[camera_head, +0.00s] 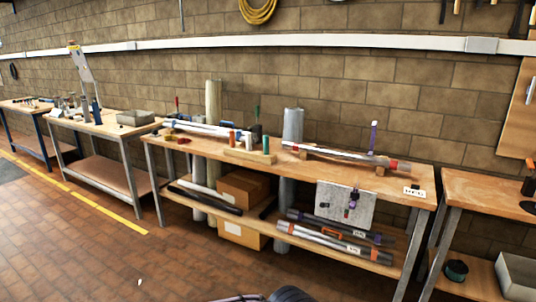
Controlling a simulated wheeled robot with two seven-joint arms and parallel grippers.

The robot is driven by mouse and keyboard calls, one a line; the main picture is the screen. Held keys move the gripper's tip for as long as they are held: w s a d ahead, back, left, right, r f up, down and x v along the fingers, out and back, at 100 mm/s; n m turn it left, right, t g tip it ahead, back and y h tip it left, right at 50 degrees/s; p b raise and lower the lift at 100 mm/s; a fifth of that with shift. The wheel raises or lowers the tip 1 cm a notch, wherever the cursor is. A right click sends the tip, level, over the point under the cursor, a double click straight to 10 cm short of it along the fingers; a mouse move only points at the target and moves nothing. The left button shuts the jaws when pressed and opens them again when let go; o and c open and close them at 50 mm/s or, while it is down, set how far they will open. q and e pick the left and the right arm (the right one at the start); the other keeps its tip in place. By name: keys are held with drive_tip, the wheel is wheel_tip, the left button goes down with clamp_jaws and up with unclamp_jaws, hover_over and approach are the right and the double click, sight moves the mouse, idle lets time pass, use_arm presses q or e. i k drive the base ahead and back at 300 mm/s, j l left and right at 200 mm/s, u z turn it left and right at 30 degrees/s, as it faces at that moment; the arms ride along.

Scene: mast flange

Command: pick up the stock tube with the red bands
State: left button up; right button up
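Long grey tubes with coloured parts lie in two places on the middle workbench. One grey tube (335,154) lies along the bench top at the right, propped on wooden blocks, with a reddish end (400,166). On the lower shelf lie a dark tube with purple parts (330,227) and a grey tube with orange-red bands (325,240); both carry white labels. I cannot tell for sure which is the stock tube with the red bands. Neither of my grippers can be made out; only small dark parts show at the bottom edge.
The workbench top (225,150) also holds a white tube (210,130) and a wooden block with coloured pegs (250,157).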

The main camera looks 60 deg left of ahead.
sight(370, 160)
drive_tip(key=u, duration=4.2)
drive_tip(key=z, duration=2.55)
drive_tip(key=u, duration=0.6)
drive_tip(key=i+l+u, duration=0.2)
drive_tip(key=u, duration=0.15)
drive_tip(key=i+l+u, duration=0.15)
drive_tip(key=l+u, duration=0.15)
drive_tip(key=i+l+u, duration=0.1)
drive_tip(key=l+u, duration=0.25)
drive_tip(key=l, duration=0.15)
